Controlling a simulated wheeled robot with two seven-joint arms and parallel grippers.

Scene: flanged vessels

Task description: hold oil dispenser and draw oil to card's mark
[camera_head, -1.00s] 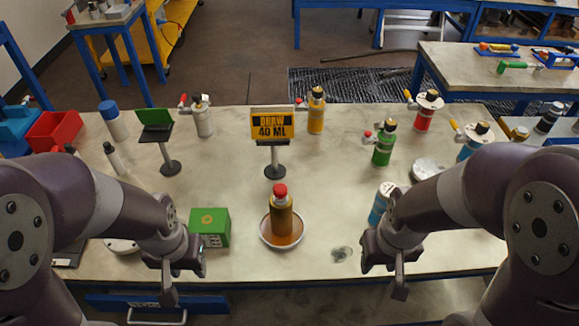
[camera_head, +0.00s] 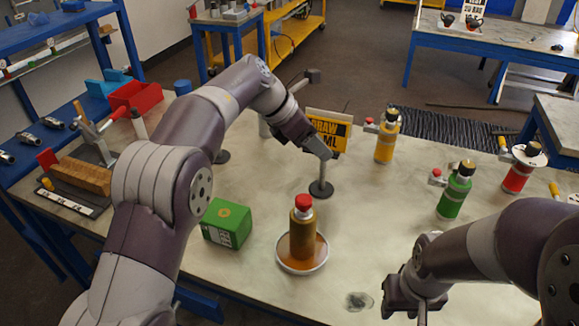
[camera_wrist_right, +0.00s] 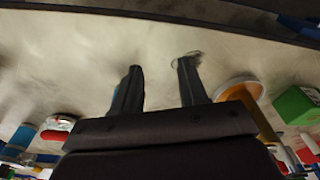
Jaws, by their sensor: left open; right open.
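A brown bottle with a red cap (camera_head: 303,235), apparently the oil dispenser, stands upright in a shallow round dish (camera_head: 287,263) of amber liquid. Behind it, the yellow-and-black card (camera_head: 340,128) reading "DRAW" and "ML" stands on a round-based post; my left gripper hides part of it. My left gripper (camera_head: 319,115) is open at the card's left side; I cannot tell whether it touches. My right gripper (camera_head: 405,305) is low at the front, right of the dish. The right wrist view shows its two fingers (camera_wrist_right: 158,70) apart with nothing between them.
A green box (camera_head: 228,223) sits left of the dish. Yellow (camera_head: 386,138), green (camera_head: 455,193) and red (camera_head: 520,170) bottles stand to the right. A dark stain (camera_head: 359,301) marks the table near my right gripper. My left arm hides part of the table's left side.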

